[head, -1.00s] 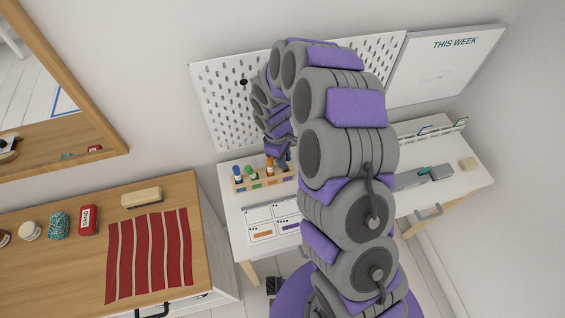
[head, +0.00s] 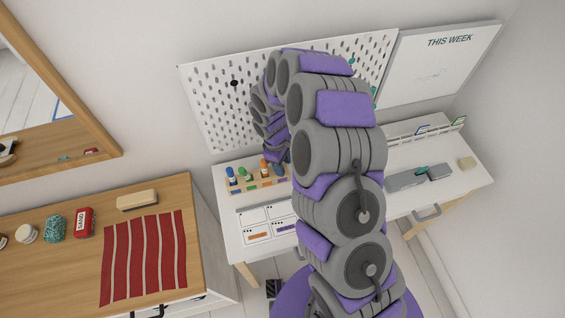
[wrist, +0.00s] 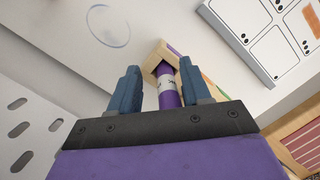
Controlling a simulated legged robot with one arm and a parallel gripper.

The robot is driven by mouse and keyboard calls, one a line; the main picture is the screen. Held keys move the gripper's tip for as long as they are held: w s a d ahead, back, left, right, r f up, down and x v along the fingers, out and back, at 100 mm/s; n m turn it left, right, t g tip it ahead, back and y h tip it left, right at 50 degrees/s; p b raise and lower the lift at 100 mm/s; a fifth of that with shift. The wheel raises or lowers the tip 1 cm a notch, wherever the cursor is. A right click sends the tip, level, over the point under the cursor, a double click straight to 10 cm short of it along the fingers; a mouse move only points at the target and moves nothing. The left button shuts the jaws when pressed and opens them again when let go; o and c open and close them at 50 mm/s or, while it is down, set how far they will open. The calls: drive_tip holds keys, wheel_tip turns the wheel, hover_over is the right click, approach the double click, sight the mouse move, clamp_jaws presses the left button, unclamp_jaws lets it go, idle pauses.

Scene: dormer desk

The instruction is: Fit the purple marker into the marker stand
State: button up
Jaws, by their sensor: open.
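The purple marker (wrist: 169,100) shows in the wrist view, with a pale band around it. It stands between my gripper's (wrist: 159,66) two blue fingers, nearer the right one, with a gap to the left one. The fingers are apart. The marker's far end meets the wooden end of the marker stand (wrist: 152,56); how deep it sits I cannot tell. In the head view the stand (head: 239,190) holds blue, green and orange markers upright. My gripper (head: 279,168) is at its right end there, and the purple marker is hidden.
The white desk (head: 232,221) has label cards (head: 256,234) in front of the stand. A pegboard (head: 212,105) rises behind. Grey boxes (head: 405,181) lie to the right. A wooden cabinet (head: 75,265) at left carries a striped red cloth (head: 143,260) and several small items.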

drive_tip(key=r, duration=0.3)
drive_tip(key=a+r+p, duration=0.1)
drive_tip(key=r, duration=0.3)
drive_tip(key=w+a+r+p, duration=0.1)
drive_tip(key=r, duration=0.3)
drive_tip(key=shift+a+r, duration=0.25)
drive_tip(key=shift+r, duration=0.2)
drive_tip(key=shift+s+r, duration=0.15)
drive_tip(key=shift+r, duration=0.05)
drive_tip(key=s+d+r+m+y, duration=0.1)
drive_tip(key=s+d+r+m, duration=0.5)
drive_tip(key=s+r, duration=0.85)
drive_tip(key=s+d+r+m, duration=0.1)
drive_tip(key=s+d+m, duration=0.2)
drive_tip(key=s, duration=0.6)
drive_tip(key=s+d+r+m, duration=0.2)
drive_tip(key=s+d+m, duration=0.1)
drive_tip(key=s, duration=0.7)
drive_tip(key=shift+g+y, duration=0.4)
drive_tip(key=shift+f, duration=0.2)
